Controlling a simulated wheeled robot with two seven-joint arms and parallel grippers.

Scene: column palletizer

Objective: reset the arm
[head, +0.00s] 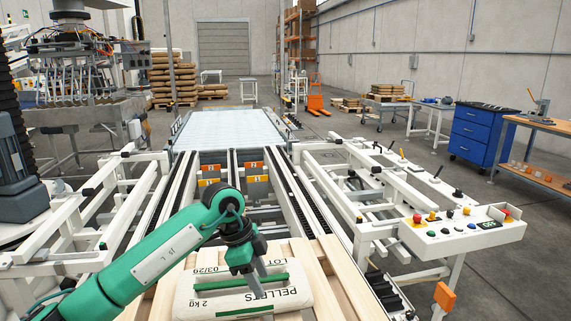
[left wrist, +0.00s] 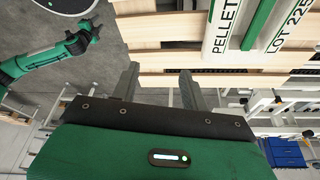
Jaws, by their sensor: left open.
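My left arm comes in from the left in the head view. Its gripper (head: 258,270) points down over a white pellet bag (head: 215,300) with green stripes, lying on a wooden pallet (head: 335,290). In the left wrist view the two fingers of my left gripper (left wrist: 158,88) stand apart with nothing between them. The bag (left wrist: 222,30) and the pallet slats (left wrist: 165,30) show beyond them; the fingers look clear of the bag. My right gripper (left wrist: 88,35) shows small at the upper left of the left wrist view; its jaw opening is unclear.
A white conveyor frame (head: 340,205) surrounds the pallet. A control panel (head: 470,227) with buttons stands at the right. A roller table (head: 228,130) lies ahead. A blue drawer cabinet (head: 477,135) and stacked sacks (head: 173,80) are farther off. Open floor shows at the right.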

